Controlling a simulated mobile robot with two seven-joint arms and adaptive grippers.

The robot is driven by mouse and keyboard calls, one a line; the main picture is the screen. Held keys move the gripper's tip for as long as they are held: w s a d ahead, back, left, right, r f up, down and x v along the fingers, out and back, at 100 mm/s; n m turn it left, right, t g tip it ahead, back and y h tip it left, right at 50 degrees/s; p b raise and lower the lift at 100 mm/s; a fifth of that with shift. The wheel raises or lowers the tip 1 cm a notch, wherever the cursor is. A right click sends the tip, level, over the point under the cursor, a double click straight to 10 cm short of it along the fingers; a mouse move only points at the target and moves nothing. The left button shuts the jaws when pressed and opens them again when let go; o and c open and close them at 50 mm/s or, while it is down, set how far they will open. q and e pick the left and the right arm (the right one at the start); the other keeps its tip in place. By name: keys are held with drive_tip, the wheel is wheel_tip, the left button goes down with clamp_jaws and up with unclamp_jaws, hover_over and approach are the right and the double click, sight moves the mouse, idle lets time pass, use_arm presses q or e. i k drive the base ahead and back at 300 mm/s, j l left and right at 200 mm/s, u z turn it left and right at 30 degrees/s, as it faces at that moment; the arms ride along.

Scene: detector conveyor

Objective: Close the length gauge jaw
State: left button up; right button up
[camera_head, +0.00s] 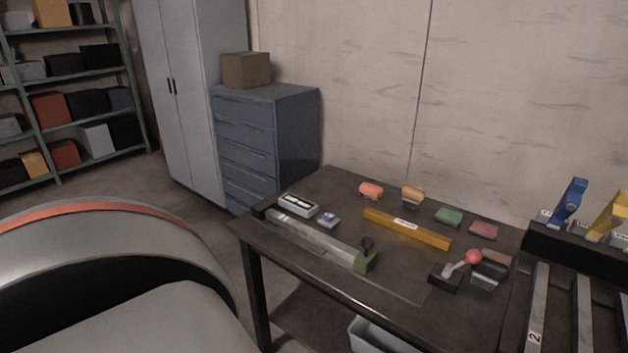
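The length gauge (318,237) lies along the front left of the dark table. It is a long pale metal rail with a dark block (259,212) at its left end. A green jaw (365,262) with a black knob (367,244) on top sits at its right end, far from the dark block. The stretch of rail between them looks empty. A yellow bar (407,229) with a white label lies behind the gauge, apart from it. Neither of my grippers is in view.
A white-topped box (298,204) stands behind the rail's left end. A numbered rack (538,305) is at right.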

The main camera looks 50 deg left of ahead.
sight(366, 259)
drive_tip(key=i+u, duration=0.1)
drive_tip(key=u, duration=0.4)
drive_tip(key=l+u, duration=0.1)
drive_tip(key=u, duration=0.35)
drive_tip(key=i+l+u, duration=0.1)
drive_tip(key=u, duration=0.4)
drive_tip(key=l+u, duration=0.1)
drive_tip(key=u, duration=0.4)
